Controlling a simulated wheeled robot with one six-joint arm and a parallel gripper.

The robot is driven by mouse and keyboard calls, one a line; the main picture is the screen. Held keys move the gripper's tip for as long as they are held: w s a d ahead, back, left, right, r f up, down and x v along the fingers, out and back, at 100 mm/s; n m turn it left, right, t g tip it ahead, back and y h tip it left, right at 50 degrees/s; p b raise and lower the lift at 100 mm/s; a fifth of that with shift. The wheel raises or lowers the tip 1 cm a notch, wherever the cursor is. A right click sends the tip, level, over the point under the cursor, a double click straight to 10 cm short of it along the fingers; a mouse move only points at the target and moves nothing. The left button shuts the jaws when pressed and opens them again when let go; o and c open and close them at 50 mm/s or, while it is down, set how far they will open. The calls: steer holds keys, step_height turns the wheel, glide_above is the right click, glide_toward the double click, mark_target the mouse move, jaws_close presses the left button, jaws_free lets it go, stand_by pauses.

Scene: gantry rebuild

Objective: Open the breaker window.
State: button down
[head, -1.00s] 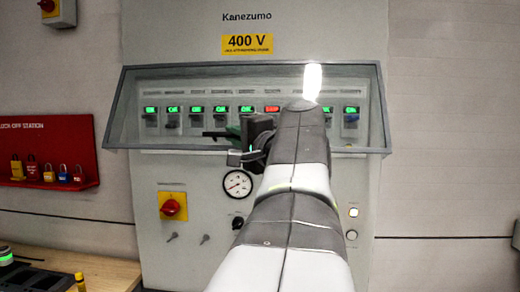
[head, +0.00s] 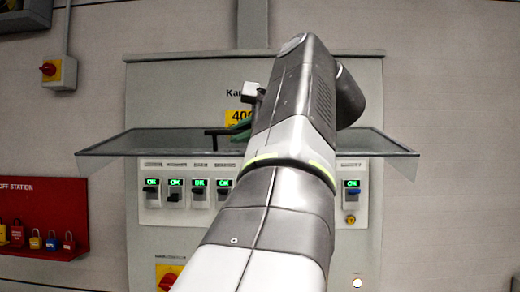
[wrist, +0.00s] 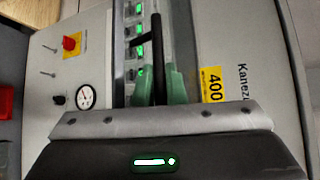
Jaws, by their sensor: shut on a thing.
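The breaker window (head: 120,143) is a clear framed flap on the grey cabinet. In the head view it stands swung up and outward, nearly flat, above the row of breakers (head: 174,190). My gripper (head: 238,128) is at the window's front edge, partly hidden behind my arm. In the wrist view the green fingertips of my gripper (wrist: 160,88) are shut on a black handle bar (wrist: 157,50) of the window. The right part of the breaker row is mostly hidden by my arm.
A red lock-off board (head: 40,215) with several padlocks hangs on the left wall. A red rotary switch (head: 168,280) is low on the cabinet, and a gauge (wrist: 84,96) shows in the wrist view. A red-and-yellow wall switch (head: 58,70) is at upper left.

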steer(key=shift+m+g+h, duration=0.4)
steer(key=shift+m+g, duration=0.2)
steer(key=shift+g, duration=0.2)
steer(key=shift+w+r, duration=0.2)
steer(key=shift+r, duration=0.55)
steer(key=shift+w+r, duration=0.2)
steer(key=shift+r, duration=0.6)
steer(key=shift+w+r, duration=0.2)
steer(key=shift+r, duration=0.55)
steer(key=c, duration=1.5)
jaws_free()
steer(key=shift+w, duration=0.1)
steer(key=shift+v, duration=6.95)
steer(key=shift+w+a+f, duration=0.1)
steer(key=shift+a, duration=0.05)
